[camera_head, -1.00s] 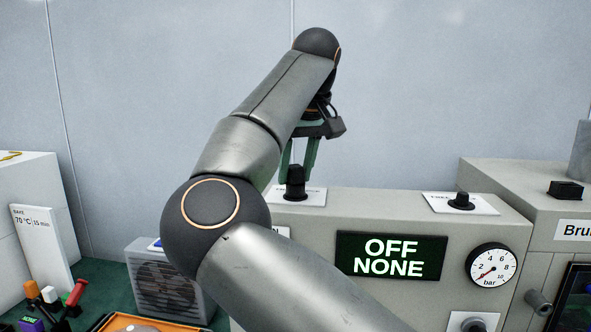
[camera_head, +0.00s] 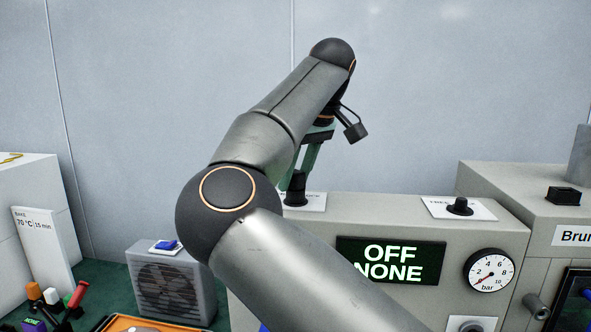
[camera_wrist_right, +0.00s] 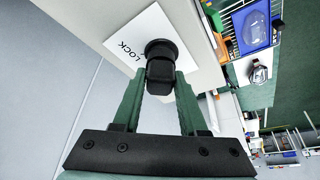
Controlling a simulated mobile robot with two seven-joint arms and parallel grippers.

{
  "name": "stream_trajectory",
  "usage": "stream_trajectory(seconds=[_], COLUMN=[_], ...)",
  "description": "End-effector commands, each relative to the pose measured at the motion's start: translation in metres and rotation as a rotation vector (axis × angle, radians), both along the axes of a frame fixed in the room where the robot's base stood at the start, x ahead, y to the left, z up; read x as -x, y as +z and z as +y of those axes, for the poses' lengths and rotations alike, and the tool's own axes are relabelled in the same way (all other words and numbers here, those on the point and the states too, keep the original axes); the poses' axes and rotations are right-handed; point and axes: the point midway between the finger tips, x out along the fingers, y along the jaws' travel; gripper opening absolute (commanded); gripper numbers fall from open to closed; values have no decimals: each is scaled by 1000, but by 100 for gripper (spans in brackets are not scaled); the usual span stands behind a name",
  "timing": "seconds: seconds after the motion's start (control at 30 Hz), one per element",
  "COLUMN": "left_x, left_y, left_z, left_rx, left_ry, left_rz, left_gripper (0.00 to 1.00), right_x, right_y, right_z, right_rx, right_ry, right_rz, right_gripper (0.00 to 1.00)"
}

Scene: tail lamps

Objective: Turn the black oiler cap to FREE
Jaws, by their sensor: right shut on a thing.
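The black oiler cap (camera_head: 295,197) stands on a white label plate on top of the grey machine, partly hidden behind my gripper fingers. In the right wrist view the cap (camera_wrist_right: 160,50) stands on its plate, with the word LOCK beside it. My right gripper (camera_head: 298,180) reaches down from above, tilted, its green fingers on either side of the cap. In the wrist view the right gripper (camera_wrist_right: 160,76) is shut on the cap's upper part. My left gripper is not in view.
A second black knob (camera_head: 460,207) stands on its own white plate to the right. The machine front has a display (camera_head: 391,261) reading OFF NONE and a bar gauge (camera_head: 489,271). A small grey fan box (camera_head: 172,285) stands left of my arm.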

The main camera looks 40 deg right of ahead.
Motion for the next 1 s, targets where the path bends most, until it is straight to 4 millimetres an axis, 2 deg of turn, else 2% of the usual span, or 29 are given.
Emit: stream_trajectory(seconds=[0.43, 0.6, 0.8, 1.0], left_x=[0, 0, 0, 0], left_y=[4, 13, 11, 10], left_z=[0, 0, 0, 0], left_rx=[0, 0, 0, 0], left_ry=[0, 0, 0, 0], left_rz=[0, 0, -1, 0], left_gripper=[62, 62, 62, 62], right_x=[1, 1, 1, 1], right_y=[-1, 0, -4, -5], right_z=[0, -1, 0, 0], right_rx=[-5, -8, -6, -7], right_ry=[65, 226, 427, 447], right_rz=[5, 5, 6, 8], right_gripper=[0, 0, 0, 0])
